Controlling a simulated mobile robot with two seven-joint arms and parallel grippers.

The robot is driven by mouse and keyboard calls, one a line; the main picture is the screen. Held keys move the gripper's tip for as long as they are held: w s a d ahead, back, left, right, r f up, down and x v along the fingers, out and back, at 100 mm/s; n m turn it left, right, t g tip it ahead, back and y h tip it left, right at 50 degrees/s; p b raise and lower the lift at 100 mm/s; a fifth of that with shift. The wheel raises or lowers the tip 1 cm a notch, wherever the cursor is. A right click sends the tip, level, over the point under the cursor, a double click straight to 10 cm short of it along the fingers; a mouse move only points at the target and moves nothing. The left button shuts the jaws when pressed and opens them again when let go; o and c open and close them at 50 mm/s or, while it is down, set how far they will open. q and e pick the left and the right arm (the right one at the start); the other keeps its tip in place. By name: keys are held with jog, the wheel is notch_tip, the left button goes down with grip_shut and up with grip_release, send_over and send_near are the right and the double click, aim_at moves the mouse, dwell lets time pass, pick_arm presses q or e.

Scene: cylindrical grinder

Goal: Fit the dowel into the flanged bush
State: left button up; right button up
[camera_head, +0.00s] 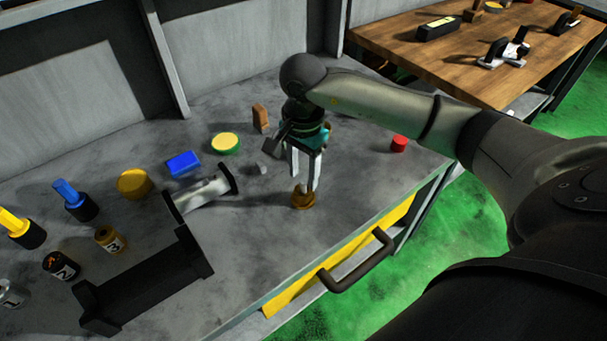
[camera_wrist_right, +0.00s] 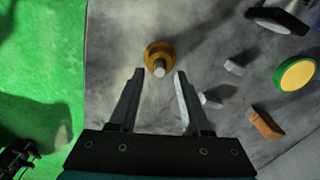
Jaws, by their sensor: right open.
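The brass-coloured flanged bush (camera_head: 303,203) stands on the grey bench top near its front edge. It also shows in the right wrist view (camera_wrist_right: 153,51). A short pale grey pin end, which looks like the dowel (camera_wrist_right: 160,70), shows at the middle of the bush, apparently standing in it. How deep it sits cannot be told. My right gripper (camera_head: 304,188) points down over the bush. In the wrist view its fingers (camera_wrist_right: 160,72) are apart, one on each side of the pin, with visible gaps. My left gripper is not in view.
A brown block (camera_head: 261,117), a green-and-yellow disc (camera_head: 225,143) and a blue block (camera_head: 183,163) lie behind left. A black rack (camera_head: 145,285) and numbered jars stand left. A red cylinder (camera_head: 399,144) is at right. A drawer handle (camera_head: 356,262) juts out in front.

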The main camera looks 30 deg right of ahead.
aim_at(304, 182)
notch_tip(304, 182, up, 10)
jog(key=p, duration=0.1)
jog(key=shift+r, duration=0.15)
jog(key=shift+s, duration=0.1)
dwell(0.4)
